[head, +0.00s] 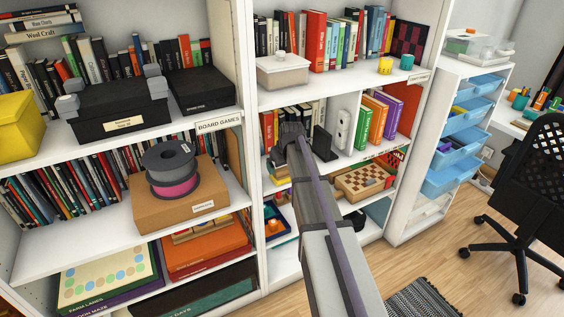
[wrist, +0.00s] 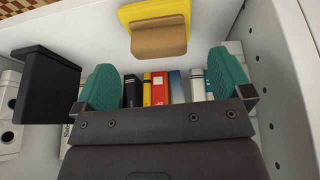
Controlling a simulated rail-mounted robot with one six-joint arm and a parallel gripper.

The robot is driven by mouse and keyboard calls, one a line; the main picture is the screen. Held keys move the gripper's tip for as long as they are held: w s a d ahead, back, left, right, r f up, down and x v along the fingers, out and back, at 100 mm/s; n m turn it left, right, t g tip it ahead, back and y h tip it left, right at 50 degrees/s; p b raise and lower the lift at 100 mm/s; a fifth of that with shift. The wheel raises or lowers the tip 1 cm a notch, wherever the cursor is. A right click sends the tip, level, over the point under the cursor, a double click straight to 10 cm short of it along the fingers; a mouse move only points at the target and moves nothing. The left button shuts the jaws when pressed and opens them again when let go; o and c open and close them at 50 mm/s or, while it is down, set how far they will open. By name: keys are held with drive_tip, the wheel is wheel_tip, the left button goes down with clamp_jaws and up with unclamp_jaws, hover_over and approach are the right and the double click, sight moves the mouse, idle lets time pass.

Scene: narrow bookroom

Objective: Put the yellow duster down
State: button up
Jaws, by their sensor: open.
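The yellow duster (wrist: 158,38) shows in the wrist view at the top middle, as a tan block with a yellow layer. It appears to rest on the white shelf board (wrist: 75,30), outside my jaws. My gripper (wrist: 165,82) is open, its two teal finger pads wide apart with nothing between them. Books stand behind the gap. In the head view my gripper (head: 291,133) reaches into the middle shelf bay of the right bookcase.
A black bookend (head: 322,143) and a white binder (head: 342,128) stand beside my gripper; the bookend also shows close in the wrist view (wrist: 45,85). Upright books (head: 380,115) stand to the right. A chessboard box (head: 364,183) sits on the shelf below. The bookcase's side panel is close.

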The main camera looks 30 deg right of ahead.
drive_tip(key=p+v, duration=0.5)
drive_tip(key=v, duration=0.2)
drive_tip(key=s+a+f+g, duration=0.1)
drive_tip(key=s+a+g, duration=0.3)
drive_tip(key=s+a, duration=1.7)
drive_tip(key=s, duration=0.3)
drive_tip(key=shift+s+f+b, duration=0.25)
drive_tip(key=shift+s+b, duration=0.05)
drive_tip(key=shift+b, duration=0.1)
drive_tip(key=shift+r, duration=0.15)
wheel_tip(320, 180, up, 8)
drive_tip(key=p, duration=0.8)
drive_tip(key=shift+f+b, duration=0.35)
drive_tip(key=shift+f, duration=0.15)
drive_tip(key=shift+c, duration=0.7)
